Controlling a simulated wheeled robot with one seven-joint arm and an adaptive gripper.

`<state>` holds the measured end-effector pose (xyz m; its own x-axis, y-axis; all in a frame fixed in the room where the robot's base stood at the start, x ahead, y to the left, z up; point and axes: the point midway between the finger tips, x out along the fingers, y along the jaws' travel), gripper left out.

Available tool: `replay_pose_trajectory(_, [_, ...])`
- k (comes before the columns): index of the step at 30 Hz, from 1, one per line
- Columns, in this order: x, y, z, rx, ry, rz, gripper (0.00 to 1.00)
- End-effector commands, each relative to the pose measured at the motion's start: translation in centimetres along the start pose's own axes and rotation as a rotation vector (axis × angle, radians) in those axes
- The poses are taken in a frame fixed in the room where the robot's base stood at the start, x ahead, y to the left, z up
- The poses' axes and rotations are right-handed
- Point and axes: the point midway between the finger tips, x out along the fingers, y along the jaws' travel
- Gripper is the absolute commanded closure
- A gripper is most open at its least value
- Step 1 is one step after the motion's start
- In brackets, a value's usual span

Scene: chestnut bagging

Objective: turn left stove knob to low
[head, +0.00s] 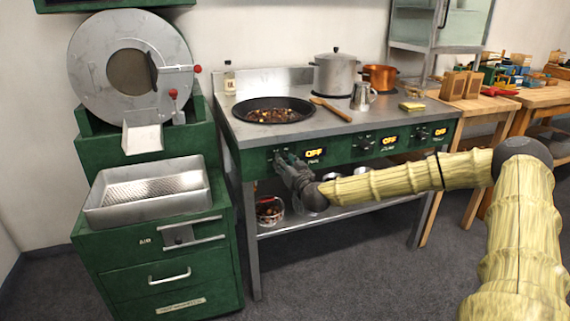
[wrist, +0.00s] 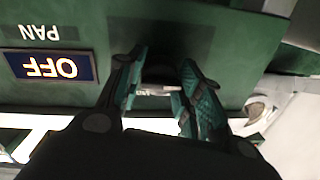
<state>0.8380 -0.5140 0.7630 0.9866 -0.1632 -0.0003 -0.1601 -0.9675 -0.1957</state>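The left stove knob (wrist: 160,72) is a dark shape on the green front panel in the wrist view, mostly in shadow. My gripper (wrist: 160,85) has its two teal-padded fingers apart, one on each side of the knob; I see no clear grip on it. Beside the knob, a display (wrist: 48,67) reads OFF above the label PAN, upside down in this view. In the head view my gripper (head: 283,161) is at the stove's left front panel and hides the left knob. The left display (head: 315,152) reads OFF there too.
A wide pan (head: 272,110) of chestnuts sits on the stove's left side, with a wooden spoon (head: 331,109) beside it. The middle knob (head: 365,143) and right knob (head: 423,133) have OFF displays. A green roaster cabinet (head: 150,245) stands close on the left.

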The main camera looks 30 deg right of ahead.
Motion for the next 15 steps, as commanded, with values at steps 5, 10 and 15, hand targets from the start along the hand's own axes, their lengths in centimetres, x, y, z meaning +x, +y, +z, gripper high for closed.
replay_pose_trajectory(5, [0.0, 0.03, 0.01, 0.002, 0.0, 0.0, 0.88])
replay_pose_trajectory(10, [0.0, 0.04, 0.04, 0.028, 0.003, 0.0, 0.88])
replay_pose_trajectory(15, [0.01, 0.05, 0.11, 0.105, 0.008, -0.001, 0.88])
